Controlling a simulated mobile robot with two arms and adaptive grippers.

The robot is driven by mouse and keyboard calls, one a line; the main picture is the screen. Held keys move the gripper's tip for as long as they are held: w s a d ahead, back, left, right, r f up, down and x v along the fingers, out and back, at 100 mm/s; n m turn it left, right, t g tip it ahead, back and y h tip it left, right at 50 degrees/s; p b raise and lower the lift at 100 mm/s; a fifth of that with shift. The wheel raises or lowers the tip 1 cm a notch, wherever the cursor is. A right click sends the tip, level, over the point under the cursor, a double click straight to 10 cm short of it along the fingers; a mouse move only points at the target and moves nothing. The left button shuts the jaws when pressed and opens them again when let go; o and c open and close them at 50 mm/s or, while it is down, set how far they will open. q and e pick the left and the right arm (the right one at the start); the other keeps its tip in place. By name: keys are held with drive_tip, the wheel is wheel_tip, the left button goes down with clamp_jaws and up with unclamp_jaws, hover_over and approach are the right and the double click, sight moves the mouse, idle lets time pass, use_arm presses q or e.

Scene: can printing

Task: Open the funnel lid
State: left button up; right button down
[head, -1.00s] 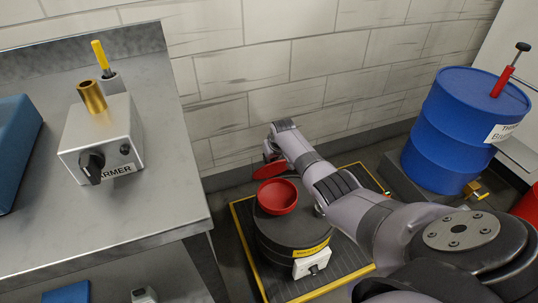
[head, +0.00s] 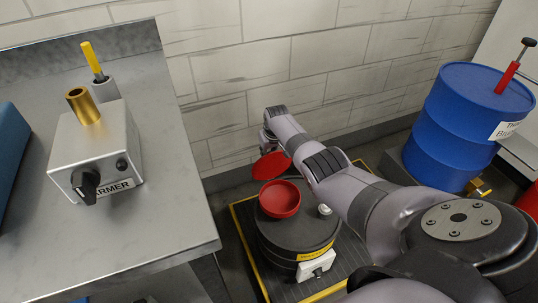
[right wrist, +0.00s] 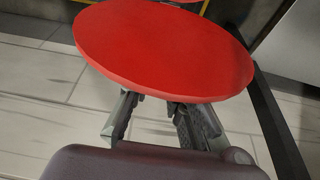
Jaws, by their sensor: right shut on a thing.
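The red funnel (head: 280,199) sits open on top of the black drum (head: 292,236), its bowl facing up. The round red lid (head: 270,166) stands tilted up behind the funnel's rim, clear of its mouth. My right gripper (right wrist: 152,112) is shut on the lid near its edge. The lid's broad red face (right wrist: 165,50) fills the top of the right wrist view and partly hides the fingertips. In the head view my right wrist and arm reach over the drum's right side. My left gripper is out of view.
A metal table (head: 155,225) with a warmer box (head: 95,150) stands on the left. A blue barrel (head: 465,125) stands on the right. A tiled wall (head: 300,60) is close behind the lid. A yellow-edged mat (head: 330,283) lies under the drum.

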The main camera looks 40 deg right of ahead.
drive_tip(key=shift+w, duration=0.2)
drive_tip(key=c, duration=1.5)
unclamp_jaws()
drive_tip(key=shift+f, duration=0.15)
drive_tip(key=shift+o, duration=0.2)
drive_tip(key=v, duration=1.2)
